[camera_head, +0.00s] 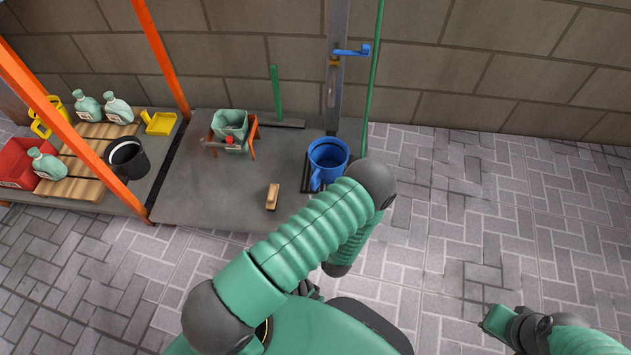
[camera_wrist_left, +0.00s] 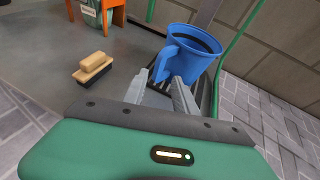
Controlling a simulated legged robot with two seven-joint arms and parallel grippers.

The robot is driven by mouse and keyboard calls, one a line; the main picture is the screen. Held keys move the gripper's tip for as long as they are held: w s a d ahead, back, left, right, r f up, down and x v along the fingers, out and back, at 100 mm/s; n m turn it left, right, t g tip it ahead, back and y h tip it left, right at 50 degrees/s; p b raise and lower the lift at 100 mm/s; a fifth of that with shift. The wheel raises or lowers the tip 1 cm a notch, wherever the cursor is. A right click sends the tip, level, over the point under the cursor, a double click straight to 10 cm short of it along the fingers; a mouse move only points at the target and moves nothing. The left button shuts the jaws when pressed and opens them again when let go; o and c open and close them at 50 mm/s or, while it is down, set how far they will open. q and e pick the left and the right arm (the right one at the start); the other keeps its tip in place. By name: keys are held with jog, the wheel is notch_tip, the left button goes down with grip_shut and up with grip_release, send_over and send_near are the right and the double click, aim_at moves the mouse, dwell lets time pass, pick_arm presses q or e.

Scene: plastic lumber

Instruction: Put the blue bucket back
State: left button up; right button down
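The blue bucket (camera_head: 328,160) stands upright on a dark slatted tray (camera_head: 308,180) at the right end of the grey platform, its handle toward my left arm. It also shows in the left wrist view (camera_wrist_left: 193,52). There my left gripper (camera_wrist_left: 160,82) is open, its two fingers pointing at the bucket. The handle (camera_wrist_left: 166,66) appears between or just beyond the fingertips; I cannot tell whether they touch. My arm hides this gripper in the head view. My right gripper (camera_head: 489,318) is low at the right, away from the bucket; its finger opening is unclear.
A wooden brush (camera_head: 272,197) lies on the grey platform (camera_head: 200,190). A post and green pole stand behind the blue bucket.

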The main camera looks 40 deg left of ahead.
pick_arm(q)
jog(key=s+a+r+n+g+p, duration=0.1)
jog(key=s+r+n+g, duration=1.15)
jog(key=s+n, duration=0.2)
jog(key=w+d+r+n+t+h, duration=0.3)
jog(key=d+r+n+t+h, duration=0.2)
jog(key=d+r+n+h, duration=0.4)
jog(key=d+n+h, duration=0.1)
jog(key=d+n, duration=0.1)
jog(key=d, duration=0.2)
jog(key=shift+d+r+t, duration=0.15)
jog(key=shift+r+t, duration=0.15)
jog(key=shift+t, duration=0.05)
